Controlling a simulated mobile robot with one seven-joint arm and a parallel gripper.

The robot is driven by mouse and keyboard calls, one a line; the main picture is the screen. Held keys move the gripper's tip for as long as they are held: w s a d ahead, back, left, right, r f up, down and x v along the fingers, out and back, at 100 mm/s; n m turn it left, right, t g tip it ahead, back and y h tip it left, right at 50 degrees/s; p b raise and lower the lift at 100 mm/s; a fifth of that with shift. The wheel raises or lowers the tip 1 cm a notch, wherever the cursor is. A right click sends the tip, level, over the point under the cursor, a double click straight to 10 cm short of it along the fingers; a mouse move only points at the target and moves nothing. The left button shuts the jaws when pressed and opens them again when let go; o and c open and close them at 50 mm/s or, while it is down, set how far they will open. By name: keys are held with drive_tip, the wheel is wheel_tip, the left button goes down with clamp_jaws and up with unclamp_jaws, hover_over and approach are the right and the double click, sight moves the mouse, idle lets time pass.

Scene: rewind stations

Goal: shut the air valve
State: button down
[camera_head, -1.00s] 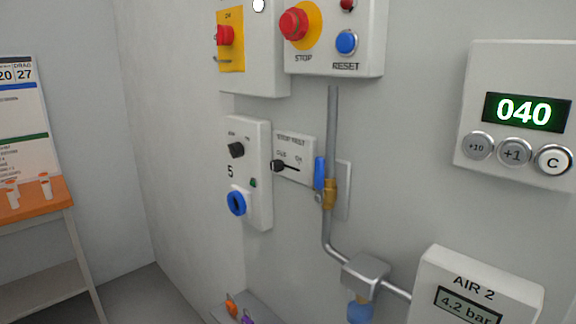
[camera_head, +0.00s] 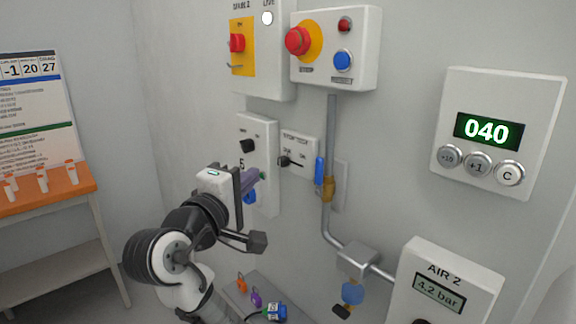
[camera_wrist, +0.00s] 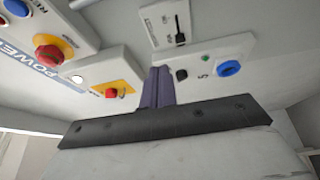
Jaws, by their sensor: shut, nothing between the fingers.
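The air valve is a brass body (camera_head: 328,189) on a vertical grey pipe (camera_head: 331,125), with a blue lever (camera_head: 319,171). The lever stands upright, alongside the pipe. The AIR 2 gauge (camera_head: 438,292) at lower right reads 4.2 bar. My gripper (camera_head: 262,176) is shut and empty, in front of the station 5 panel and left of the valve. In the wrist view its closed fingers (camera_wrist: 158,85) point toward the wall panels. I cannot make out the valve in that view.
A small panel with a black slider (camera_head: 298,155) sits between my gripper and the valve. A red stop button (camera_head: 298,41) and blue reset button (camera_head: 343,61) are above. A counter box (camera_head: 497,88) shows 040 at right. An orange-topped table (camera_head: 40,200) stands at left.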

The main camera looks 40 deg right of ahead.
sight(319, 178)
drive_tip(key=shift+s+d+f+m+g, duration=0.25)
drive_tip(key=shift+s+d+m+g, duration=0.05)
drive_tip(key=shift+s+d+g, duration=0.6)
drive_tip(key=shift+s, duration=0.1)
drive_tip(key=d+p, duration=0.3)
drive_tip(key=d, duration=0.6)
drive_tip(key=shift+d+p, duration=0.25)
drive_tip(key=shift+p, duration=0.05)
drive_tip(key=shift+d, duration=0.1)
